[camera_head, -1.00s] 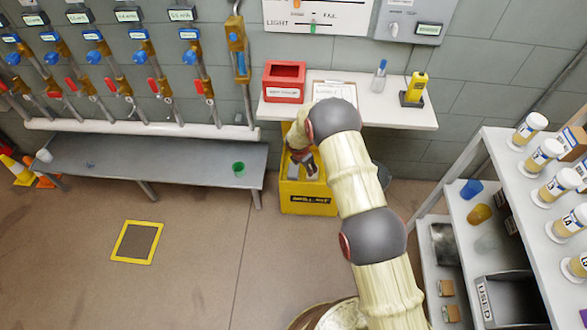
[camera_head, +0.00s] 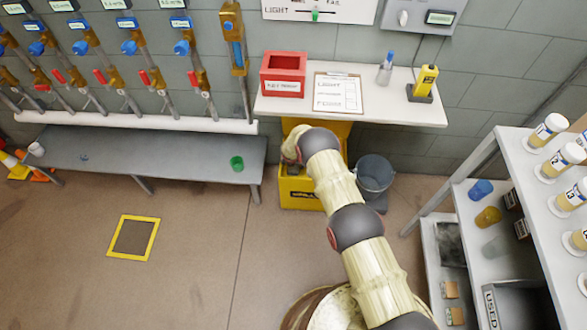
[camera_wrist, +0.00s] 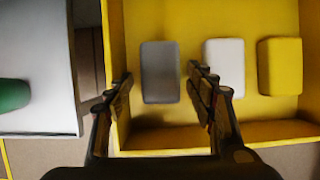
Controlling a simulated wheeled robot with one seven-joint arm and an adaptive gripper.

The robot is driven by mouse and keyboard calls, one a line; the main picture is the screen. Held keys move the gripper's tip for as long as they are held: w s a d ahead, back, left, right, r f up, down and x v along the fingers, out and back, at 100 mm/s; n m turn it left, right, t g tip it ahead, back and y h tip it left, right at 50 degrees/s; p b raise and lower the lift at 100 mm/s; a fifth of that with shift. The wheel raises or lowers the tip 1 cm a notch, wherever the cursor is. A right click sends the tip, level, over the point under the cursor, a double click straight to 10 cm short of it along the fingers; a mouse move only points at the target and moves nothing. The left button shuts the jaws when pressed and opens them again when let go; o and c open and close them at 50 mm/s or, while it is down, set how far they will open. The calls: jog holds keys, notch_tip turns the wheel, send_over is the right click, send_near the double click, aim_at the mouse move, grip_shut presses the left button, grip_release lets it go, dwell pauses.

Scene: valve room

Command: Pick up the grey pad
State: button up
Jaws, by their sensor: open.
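The grey pad (camera_wrist: 160,72) lies on the floor of a yellow bin (camera_wrist: 210,134), in the left part as the wrist view shows it. My gripper (camera_wrist: 164,84) is open over the bin, one finger on each side of the grey pad's lower part in the picture. No contact with the pad can be seen, and the height gap cannot be told. A white pad (camera_wrist: 224,66) and a yellow pad (camera_wrist: 280,66) lie to its right. In the head view the yellow bin (camera_head: 300,200) stands below the wall shelf, and my arm hides the pads and gripper.
A wall shelf (camera_head: 400,107) with a red box (camera_head: 283,75) and a clipboard (camera_head: 338,93) overhangs behind the bin. A grey bench (camera_head: 190,153) is close on the left, with a green cup (camera_head: 236,163). A grey bucket (camera_head: 375,176) stands at right.

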jog(key=shift+b+x, duration=0.6)
jog(key=shift+x, duration=1)
jog(key=shift+s+f, duration=0.2)
jog(key=shift+f, duration=0.1)
jog(key=shift+c, duration=0.7)
jog(key=c, duration=0.7)
jog(key=shift+c, duration=0.3)
